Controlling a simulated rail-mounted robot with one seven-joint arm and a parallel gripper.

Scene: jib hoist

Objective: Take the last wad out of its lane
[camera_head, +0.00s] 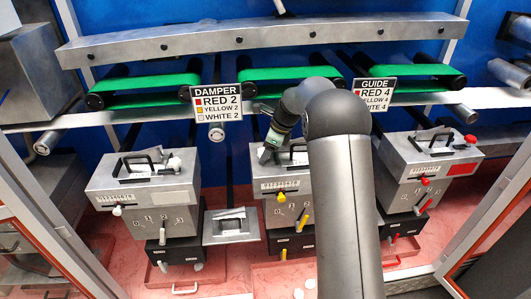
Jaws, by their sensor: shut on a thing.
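My gripper (267,153) is at the left part of the top of the middle metal box (280,184). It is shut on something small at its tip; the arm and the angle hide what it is. I cannot tell a wad or its lane for certain. The middle box has a yellow knob (281,197) and a yellow lever on its front. A similar box (150,190) with white knobs stands at the left, and one with red knobs (430,165) at the right. Black handles show on their tops.
A flat metal plate with a handle (231,225) lies between the left and middle boxes. Green belts (280,73) run behind, under a grey beam (260,38). A DAMPER sign (217,102) and a GUIDE sign (373,94) hang above. Red trays lie below.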

